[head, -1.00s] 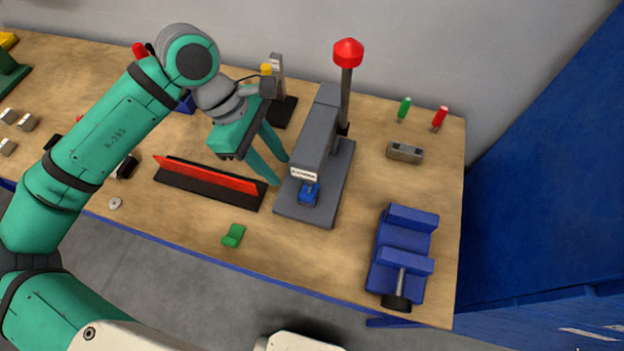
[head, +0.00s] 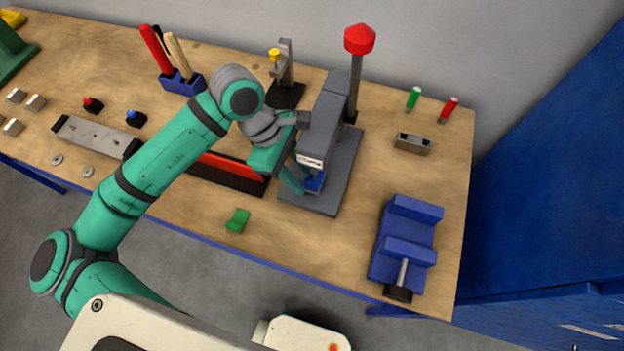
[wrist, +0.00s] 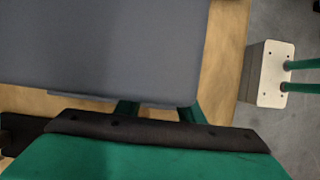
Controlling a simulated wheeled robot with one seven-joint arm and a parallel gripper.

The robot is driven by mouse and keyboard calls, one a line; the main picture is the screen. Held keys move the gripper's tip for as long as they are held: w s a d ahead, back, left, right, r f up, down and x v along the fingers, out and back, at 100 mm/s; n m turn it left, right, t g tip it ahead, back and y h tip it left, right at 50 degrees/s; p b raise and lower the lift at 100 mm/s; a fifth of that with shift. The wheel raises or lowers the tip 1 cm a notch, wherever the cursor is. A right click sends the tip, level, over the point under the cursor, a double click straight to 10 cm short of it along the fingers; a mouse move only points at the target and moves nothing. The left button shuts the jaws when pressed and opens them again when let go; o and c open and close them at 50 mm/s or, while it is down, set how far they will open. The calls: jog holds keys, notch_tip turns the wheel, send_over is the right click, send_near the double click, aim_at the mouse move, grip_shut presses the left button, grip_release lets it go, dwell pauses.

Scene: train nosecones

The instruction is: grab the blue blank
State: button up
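The blue blank (head: 314,184) sits on the base of the grey press (head: 335,140), under the press head, partly hidden by the head and my fingers. My gripper (head: 301,182) reaches in from the left, low beside the press, with its green fingers at the blank's left side. In the wrist view, the two fingers of my gripper (wrist: 158,110) stand apart and run under the grey press head (wrist: 110,45). Their tips and the blank are hidden there, so I cannot see whether they touch.
A red and black bar tool (head: 228,172) lies left of the press, partly behind my arm. A green block (head: 237,221) lies in front. A blue vise (head: 405,245) and a grey block (head: 412,143) stand to the right. A clamp stand (head: 287,80) is behind.

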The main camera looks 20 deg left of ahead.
jog(key=shift+f, duration=0.3)
jog(key=shift+w, duration=0.1)
jog(key=shift+c, duration=0.6)
grip_shut()
jog(key=shift+d, duration=0.2)
jog(key=shift+a+r, duration=0.15)
jog(key=shift+r, duration=0.2)
